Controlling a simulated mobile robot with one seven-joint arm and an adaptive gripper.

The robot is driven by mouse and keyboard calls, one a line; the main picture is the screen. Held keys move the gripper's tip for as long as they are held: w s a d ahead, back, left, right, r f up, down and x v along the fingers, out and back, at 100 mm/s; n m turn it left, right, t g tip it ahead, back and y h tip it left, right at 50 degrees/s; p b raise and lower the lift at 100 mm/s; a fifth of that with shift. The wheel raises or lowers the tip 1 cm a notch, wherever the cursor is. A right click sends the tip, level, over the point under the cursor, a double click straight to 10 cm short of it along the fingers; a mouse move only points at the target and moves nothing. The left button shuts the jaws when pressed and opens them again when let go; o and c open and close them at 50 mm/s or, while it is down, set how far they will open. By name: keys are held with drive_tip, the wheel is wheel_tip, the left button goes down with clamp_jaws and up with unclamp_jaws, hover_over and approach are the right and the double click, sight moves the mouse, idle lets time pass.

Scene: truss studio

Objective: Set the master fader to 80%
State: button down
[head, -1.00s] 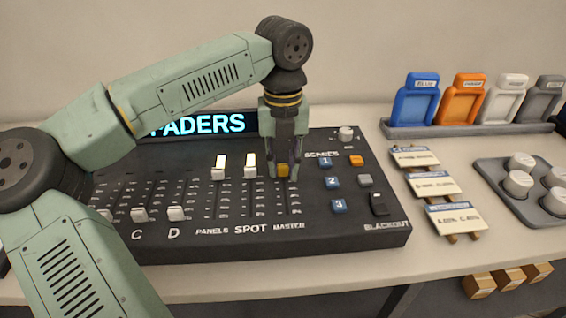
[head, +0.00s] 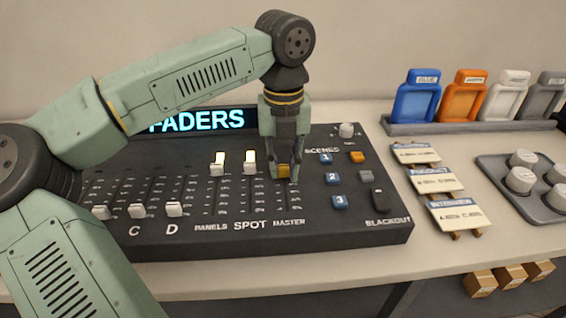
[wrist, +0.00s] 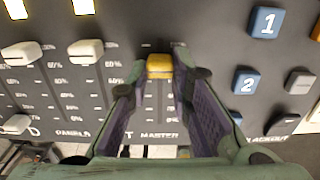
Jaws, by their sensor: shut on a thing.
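The master fader has a yellow cap (head: 283,171) in the rightmost slot, above the MASTER label (head: 289,222) on the dark console (head: 330,236). My gripper (head: 286,174) comes down from above and is shut on this cap. In the wrist view the cap (wrist: 160,67) sits between the two fingertips (wrist: 161,74), in the upper part of its slot. Scale marks run beside the slots, but the fingers hide part of the master scale, so I cannot read its exact value.
The panels fader (head: 217,168) and spot fader (head: 250,167) stand to the left, with lit bars behind them. Blue scene buttons (head: 332,178) and a black blackout switch (head: 378,200) are to the right. Cards (head: 435,180) lie beyond the console.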

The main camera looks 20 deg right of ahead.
sight(284, 180)
drive_tip(key=shift+s+a, duration=0.1)
drive_tip(key=shift+s, duration=0.15)
drive_tip(key=c, duration=1.4)
unclamp_jaws()
drive_tip(key=shift+c, duration=0.2)
drive_tip(key=shift+r, duration=0.1)
wheel_tip(284, 180, up, 12)
